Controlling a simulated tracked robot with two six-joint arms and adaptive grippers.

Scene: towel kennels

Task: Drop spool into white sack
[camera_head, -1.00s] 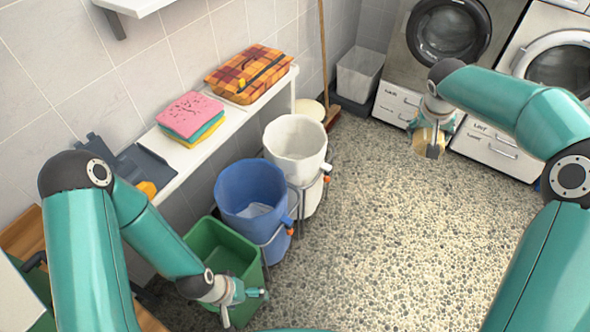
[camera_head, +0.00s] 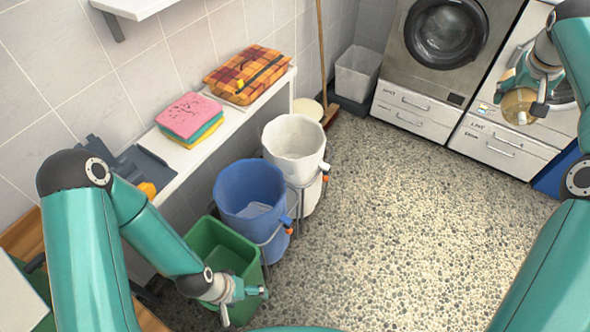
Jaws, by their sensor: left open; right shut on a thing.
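The white sack (camera_head: 294,135) stands open in a wire stand on the floor, behind the blue sack, at the picture's middle. My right gripper (camera_head: 522,110) is at the upper right, in front of the washing machines. It is shut on a tan, round spool (camera_head: 517,103), held in the air well to the right of the white sack. The gripper's fingers partly cover the spool. My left gripper (camera_head: 240,293) is open and empty, low over the front of the green bin.
A blue sack (camera_head: 251,191) and a green bin (camera_head: 222,247) stand in a row before the white sack. A grey-white bin (camera_head: 357,73) and a broom (camera_head: 324,60) stand behind. The pebbled floor is clear.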

